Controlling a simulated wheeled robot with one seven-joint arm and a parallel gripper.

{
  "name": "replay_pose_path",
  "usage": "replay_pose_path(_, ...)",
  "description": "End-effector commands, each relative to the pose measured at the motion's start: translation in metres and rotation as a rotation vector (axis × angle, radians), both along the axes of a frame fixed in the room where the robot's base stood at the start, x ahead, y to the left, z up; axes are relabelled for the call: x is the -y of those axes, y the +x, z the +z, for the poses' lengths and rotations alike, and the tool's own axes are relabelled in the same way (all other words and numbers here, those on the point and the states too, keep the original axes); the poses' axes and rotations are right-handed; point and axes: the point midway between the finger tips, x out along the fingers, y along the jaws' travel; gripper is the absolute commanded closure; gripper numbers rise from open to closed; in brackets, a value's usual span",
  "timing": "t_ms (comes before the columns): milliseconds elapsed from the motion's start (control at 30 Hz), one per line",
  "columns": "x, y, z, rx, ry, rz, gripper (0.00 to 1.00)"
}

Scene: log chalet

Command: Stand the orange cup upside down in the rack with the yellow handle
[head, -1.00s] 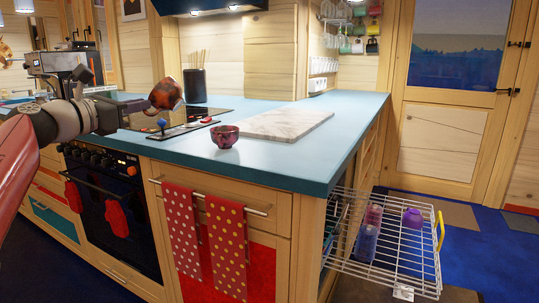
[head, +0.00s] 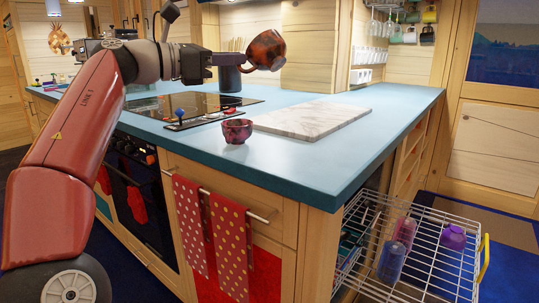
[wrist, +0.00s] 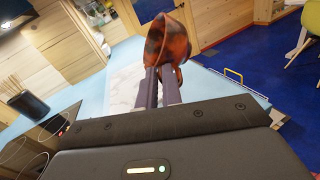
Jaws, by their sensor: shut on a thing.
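The orange cup (head: 265,51), mottled with dark patches, is held tilted in the air above the blue counter. My gripper (head: 243,61) is shut on it. In the wrist view the cup (wrist: 166,42) sits at the fingertips (wrist: 160,84), with its handle side against them. The white wire rack (head: 440,262) is pulled out low at the right, beyond the counter's end. Its yellow handle (head: 484,258) is on its right side. The gripper is far above and left of the rack.
The counter corner lies between gripper and rack.

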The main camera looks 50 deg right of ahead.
Motion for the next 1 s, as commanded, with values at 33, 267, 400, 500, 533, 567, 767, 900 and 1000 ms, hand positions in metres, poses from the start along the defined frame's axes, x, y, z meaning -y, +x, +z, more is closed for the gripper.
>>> replay_pose_path(33,-0.001,0.001,-0.011,-0.002,-0.001,0.001,1.00)
replay_pose_path(267,-0.001,0.001,-0.071,-0.004,0.000,0.001,1.00)
replay_pose_path(400,-0.001,0.001,-0.107,-0.006,-0.001,-0.001,1.00)
replay_pose_path(500,-0.001,0.001,-0.130,-0.003,-0.001,0.000,1.00)
replay_pose_path(533,-0.001,0.001,-0.135,-0.005,-0.002,0.001,1.00)
replay_pose_path(567,-0.001,0.001,-0.140,-0.004,-0.002,0.001,1.00)
replay_pose_path(767,0.000,0.001,-0.156,-0.002,-0.002,0.002,1.00)
replay_pose_path(900,-0.001,0.001,-0.175,-0.004,-0.001,0.001,1.00)
replay_pose_path(1000,-0.001,0.001,-0.187,-0.003,-0.001,0.001,1.00)
